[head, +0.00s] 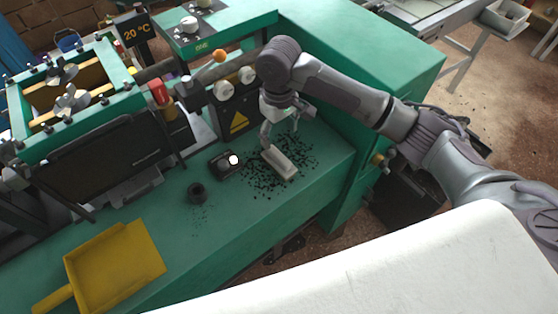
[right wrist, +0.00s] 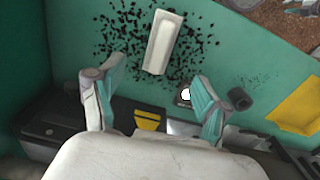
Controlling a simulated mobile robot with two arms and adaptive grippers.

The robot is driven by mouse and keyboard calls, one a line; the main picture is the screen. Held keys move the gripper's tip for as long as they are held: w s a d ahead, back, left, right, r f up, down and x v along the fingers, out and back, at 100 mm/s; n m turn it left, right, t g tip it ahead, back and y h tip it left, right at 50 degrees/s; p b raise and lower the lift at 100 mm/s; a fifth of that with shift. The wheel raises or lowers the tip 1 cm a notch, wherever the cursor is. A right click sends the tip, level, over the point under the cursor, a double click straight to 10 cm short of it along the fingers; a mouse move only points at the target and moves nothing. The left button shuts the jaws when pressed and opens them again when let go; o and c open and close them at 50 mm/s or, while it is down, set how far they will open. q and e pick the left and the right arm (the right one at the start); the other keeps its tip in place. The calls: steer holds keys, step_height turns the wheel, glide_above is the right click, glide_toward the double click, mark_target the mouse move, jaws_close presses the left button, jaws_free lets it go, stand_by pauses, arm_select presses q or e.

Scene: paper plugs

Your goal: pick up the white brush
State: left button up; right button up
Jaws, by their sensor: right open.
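The white brush (head: 280,163) is a pale oblong block lying on the green machine top, among scattered black bits. It also shows in the right wrist view (right wrist: 162,42), at the top centre. My right gripper (head: 268,137) is above the far end of the brush in the head view. In the right wrist view my right gripper (right wrist: 157,88) has its two fingers spread wide with nothing between them, and the brush lies beyond the fingertips. My left gripper is not in view.
A small black box with a white button (head: 226,164) and a black ring (head: 196,193) stand left of the brush. A yellow dustpan (head: 115,265) lies at the lower left. The machine's control panel (head: 238,115) rises behind. The green top's front edge is close by.

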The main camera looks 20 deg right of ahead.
mark_target(279, 154)
step_height(279, 154, down, 13)
steer(key=shift+r+p, duration=0.15)
steer(key=shift+p, duration=0.5)
steer(key=shift+c, duration=0.2)
steer(key=c, duration=1.2)
steer(key=shift+r, duration=0.1)
step_height(279, 154, up, 4)
steer(key=shift+b, duration=0.35)
steer(key=s+d+r, duration=0.2)
steer(key=s, duration=0.1)
steer(key=s+d+r, duration=0.2)
steer(key=s, duration=0.1)
steer(key=s+d+r, duration=0.2)
steer(key=s+r, duration=0.1)
steer(key=shift+s+d, duration=0.2)
steer(key=shift+s, duration=0.2)
